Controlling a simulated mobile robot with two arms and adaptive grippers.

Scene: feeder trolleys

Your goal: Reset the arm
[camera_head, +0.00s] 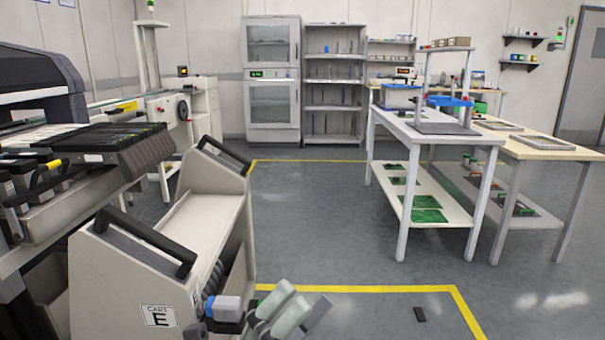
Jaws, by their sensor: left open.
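My left gripper (290,311) shows at the bottom edge of the head view, just right of the grey trolley marked CART E (160,316). Its pale fingers are apart and I see nothing held between them. The rest of that arm is mostly cut off by the frame. My right gripper is not in view. The trolley has black handles (146,238) and a flat upper shelf (205,214). Dark round reels show in its side, close to the gripper and partly hidden.
A feeder machine (75,150) stands at the left. A white workbench (401,124) with boards on its lower shelf stands at the right, beside a wooden-topped table (540,148). Cabinets (272,95) line the back. A small dark object (420,314) lies on the otherwise clear floor.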

